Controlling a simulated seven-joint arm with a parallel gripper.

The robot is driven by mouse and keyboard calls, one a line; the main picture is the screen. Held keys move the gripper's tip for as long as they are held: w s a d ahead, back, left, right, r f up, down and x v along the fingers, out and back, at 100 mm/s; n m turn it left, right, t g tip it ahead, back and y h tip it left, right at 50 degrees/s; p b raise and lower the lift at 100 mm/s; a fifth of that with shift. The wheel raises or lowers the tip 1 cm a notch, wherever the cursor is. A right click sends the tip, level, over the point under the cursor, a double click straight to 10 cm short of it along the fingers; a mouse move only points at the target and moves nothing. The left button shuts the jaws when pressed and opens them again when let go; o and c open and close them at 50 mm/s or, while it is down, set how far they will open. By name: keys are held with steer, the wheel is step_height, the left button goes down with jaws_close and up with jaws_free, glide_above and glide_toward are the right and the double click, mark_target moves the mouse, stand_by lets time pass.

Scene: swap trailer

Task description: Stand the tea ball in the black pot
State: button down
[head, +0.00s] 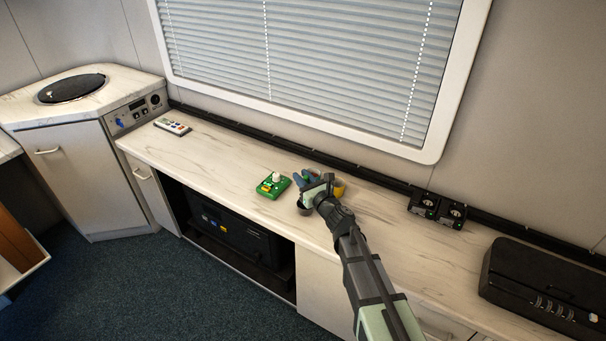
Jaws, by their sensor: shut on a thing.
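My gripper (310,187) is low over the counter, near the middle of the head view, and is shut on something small. Its own body hides most of what it holds, and I cannot make out the tea ball clearly. A small dark grey round pot (303,209), perhaps the black pot, shows just below and left of the gripper, partly covered by it. Whether the held thing is over, in or beside this pot cannot be told.
A green box with a white knob (272,186) sits close left of my gripper. A yellow cup (339,188) stands close right. Blue and green bits (300,179) show behind. The counter's left stretch is mostly clear.

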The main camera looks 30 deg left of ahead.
steer(key=shift+f, duration=1.8)
steer(key=c, duration=0.9)
jaws_free()
steer(key=shift+d, duration=0.1)
steer(key=v, duration=1.3)
steer(key=shift+s+d, duration=0.15)
steer(key=shift+d, duration=0.15)
